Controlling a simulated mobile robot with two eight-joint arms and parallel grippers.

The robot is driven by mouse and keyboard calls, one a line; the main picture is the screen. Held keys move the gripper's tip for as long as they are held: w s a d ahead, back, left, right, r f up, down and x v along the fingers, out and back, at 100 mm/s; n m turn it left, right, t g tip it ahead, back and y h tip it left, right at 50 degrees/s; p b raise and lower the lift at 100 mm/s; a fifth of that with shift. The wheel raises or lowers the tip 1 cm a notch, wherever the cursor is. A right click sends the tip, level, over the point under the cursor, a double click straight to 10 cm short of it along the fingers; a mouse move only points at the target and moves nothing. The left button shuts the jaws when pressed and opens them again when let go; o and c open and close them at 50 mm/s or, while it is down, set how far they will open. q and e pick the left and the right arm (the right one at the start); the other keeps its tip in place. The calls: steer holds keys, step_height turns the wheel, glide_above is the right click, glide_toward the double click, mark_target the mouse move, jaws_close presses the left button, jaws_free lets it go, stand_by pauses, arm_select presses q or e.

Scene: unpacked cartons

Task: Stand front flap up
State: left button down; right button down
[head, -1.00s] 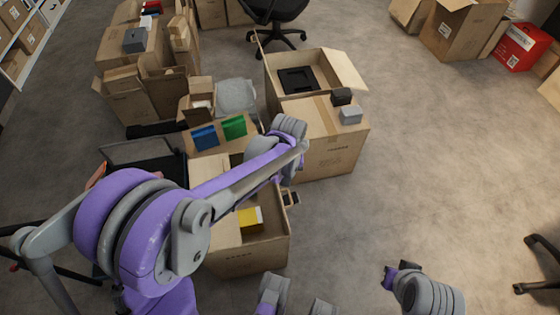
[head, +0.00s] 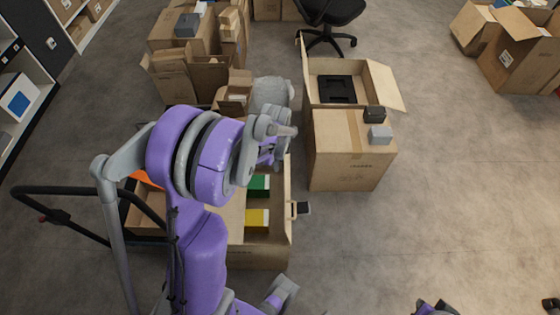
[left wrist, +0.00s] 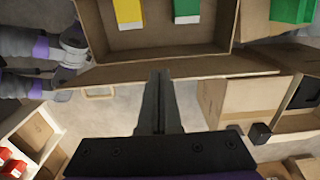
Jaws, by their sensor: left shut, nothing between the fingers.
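The open carton (head: 262,257) stands below my left arm in the head view, with a yellow item (head: 257,220) and a green item (head: 258,186) inside. One long flap (head: 289,200) runs along its right side. In the left wrist view that flap (left wrist: 210,70) is a brown strip across the upper middle, seen nearly edge-on. My left gripper (left wrist: 160,75) is shut and empty, its fingertips overlapping the flap's outer edge; contact is unclear. My left forearm hides its fingers in the head view. Part of my right arm (head: 435,309) shows at the bottom edge; its fingers are not clear.
A carton (head: 345,172) with a black box (head: 374,114) and a grey box (head: 380,134) on top stands just right. A tan loop (left wrist: 98,92) sits beside the flap. Several cartons and an office chair (head: 330,12) stand behind.

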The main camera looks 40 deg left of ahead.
arm_select(q)
step_height(320, 180, down, 10)
steer(key=b, duration=0.6)
steer(key=w+d, duration=0.4)
steer(key=d, duration=0.1)
step_height(320, 180, up, 10)
steer(key=s+a+p, duration=0.1)
steer(key=a+p, duration=0.1)
steer(key=p, duration=0.4)
steer(key=shift+s, duration=0.25)
